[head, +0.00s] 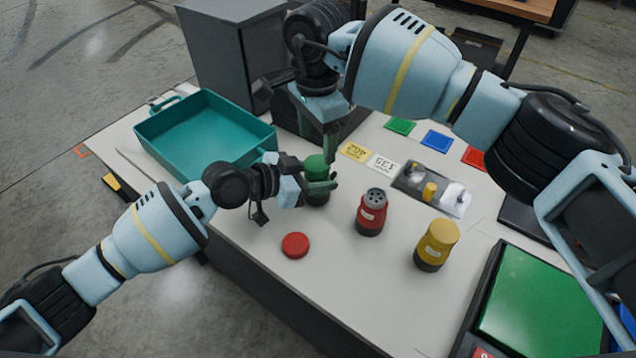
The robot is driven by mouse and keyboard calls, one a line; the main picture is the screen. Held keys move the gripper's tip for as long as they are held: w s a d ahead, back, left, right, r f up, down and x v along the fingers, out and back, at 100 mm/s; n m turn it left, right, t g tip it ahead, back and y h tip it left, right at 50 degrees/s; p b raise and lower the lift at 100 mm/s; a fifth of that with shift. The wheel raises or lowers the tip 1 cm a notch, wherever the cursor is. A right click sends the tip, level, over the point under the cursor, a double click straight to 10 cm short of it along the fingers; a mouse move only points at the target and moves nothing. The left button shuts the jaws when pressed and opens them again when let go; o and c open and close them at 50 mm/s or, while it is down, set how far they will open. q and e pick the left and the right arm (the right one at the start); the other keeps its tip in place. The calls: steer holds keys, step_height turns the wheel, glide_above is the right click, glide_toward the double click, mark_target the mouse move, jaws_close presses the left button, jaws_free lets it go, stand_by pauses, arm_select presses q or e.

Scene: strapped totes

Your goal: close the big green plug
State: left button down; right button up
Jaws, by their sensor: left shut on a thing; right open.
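The big green plug (315,166) stands upright on the white table, its green top showing and its lower part dark. My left gripper (320,187) comes in from the left and is shut on the green plug, its fingers around the side. My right gripper (327,148) hangs from above, open, with its fingertips just over or beside the green top. The fingers partly hide the plug, so I cannot tell how the top sits on the body.
A red plug (371,214) stands uncapped, holes showing, with a red cap (295,245) lying nearby. A yellow plug (437,244) stands at right. A teal tote (205,132), coloured cards (383,163), a metal plate (432,190) and a green panel (540,305) surround them.

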mark_target(317, 163)
steer(key=shift+f, duration=2.7)
steer(key=c, duration=1)
steer(key=shift+m, duration=1.7)
steer(key=o, duration=1.1)
